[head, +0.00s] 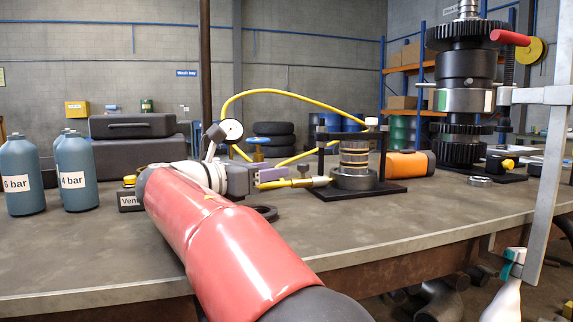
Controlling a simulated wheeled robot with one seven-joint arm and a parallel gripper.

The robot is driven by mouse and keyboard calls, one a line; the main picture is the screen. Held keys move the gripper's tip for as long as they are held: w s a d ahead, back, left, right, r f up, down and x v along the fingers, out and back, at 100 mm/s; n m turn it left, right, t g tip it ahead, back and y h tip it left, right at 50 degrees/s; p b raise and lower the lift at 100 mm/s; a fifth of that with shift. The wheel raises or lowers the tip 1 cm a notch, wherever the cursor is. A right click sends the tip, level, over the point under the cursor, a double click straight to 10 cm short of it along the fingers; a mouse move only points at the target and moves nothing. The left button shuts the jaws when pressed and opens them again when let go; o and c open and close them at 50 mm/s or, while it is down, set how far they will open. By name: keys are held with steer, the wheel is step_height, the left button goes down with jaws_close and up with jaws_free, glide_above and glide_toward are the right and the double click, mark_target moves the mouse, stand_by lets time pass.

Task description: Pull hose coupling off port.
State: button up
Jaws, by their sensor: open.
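A yellow hose (300,92) arches from near the round gauge (231,131) to the top of a clutch fixture on the bench. A yellow coupling piece (272,185) lies low beside my gripper, in line with a metal port (318,182) at the left foot of the fixture (355,165). My gripper (280,177) reaches across from the left with its fingers pointing right toward the port. It is open. The fingers partly cover the coupling, and I cannot tell whether they touch it or surround it.
Blue-grey bottles (76,172) marked 4 bar and 6 bar stand at left, with dark cases (137,152) behind. An orange case (407,163) sits right of the fixture. A tall gear stack (466,85) and grey stand (546,180) rise at right. The front bench (400,220) is clear.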

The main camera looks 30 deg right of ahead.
mark_target(299, 165)
steer(key=d, duration=0.5)
steer(key=w+d, duration=0.1)
steer(key=d, duration=0.1)
steer(key=shift+d, duration=0.35)
steer(key=shift+c, duration=0.4)
jaws_close()
